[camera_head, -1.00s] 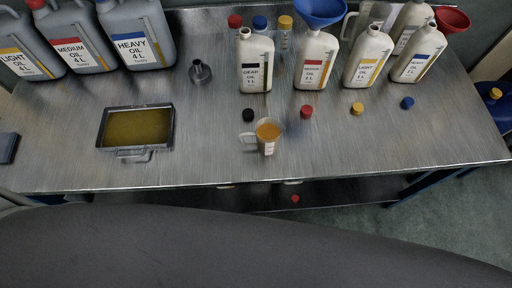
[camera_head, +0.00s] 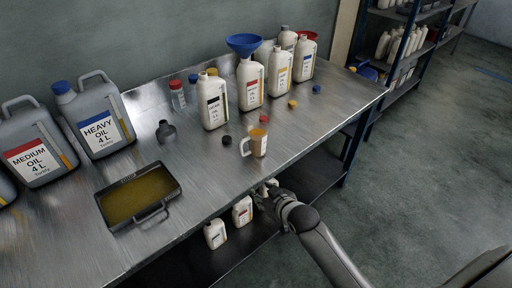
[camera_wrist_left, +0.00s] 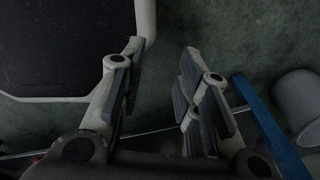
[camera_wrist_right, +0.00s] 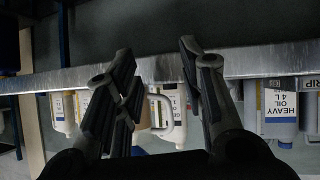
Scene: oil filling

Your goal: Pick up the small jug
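The small jug (camera_head: 258,141) is clear with amber oil in it and a handle on its left side. It stands upright on the metal table (camera_head: 190,180) near the front edge. My right gripper (camera_head: 268,188) is just in front of the table edge, below and apart from the jug.
White one-litre bottles (camera_head: 250,84) stand behind the jug, one with a blue funnel (camera_head: 244,43). A black cap (camera_head: 227,140) and a red cap (camera_head: 263,119) lie near the jug. An oil tray (camera_head: 172,207) and grey canisters (camera_head: 97,118) are to the left.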

